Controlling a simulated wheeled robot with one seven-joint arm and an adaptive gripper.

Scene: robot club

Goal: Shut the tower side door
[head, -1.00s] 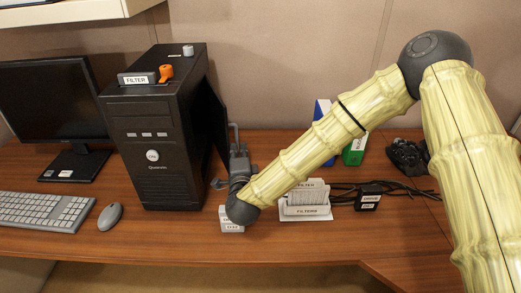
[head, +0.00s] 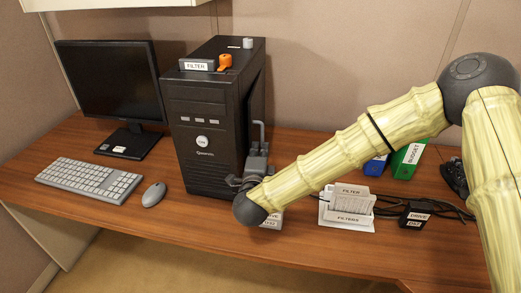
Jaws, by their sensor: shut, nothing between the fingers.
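The black computer tower (head: 205,140) stands upright on the desk with its front facing me. Its side door (head: 256,100) is on the right side and shows as a narrow dark strip, seen nearly edge-on. I cannot tell whether it is fully flush with the case. My gripper (head: 257,158) is shut and empty, low beside the tower's right side, close to the door. Whether it touches the door is hidden. A grey bent rod (head: 262,131) rises just above the gripper; I cannot tell what it belongs to.
A filter box (head: 194,65) and orange part (head: 225,62) lie on the tower. The monitor (head: 108,80), keyboard (head: 90,180) and mouse (head: 154,194) are left. A white filter tray (head: 346,222), black drive box (head: 415,215), cables and binders (head: 407,160) are right.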

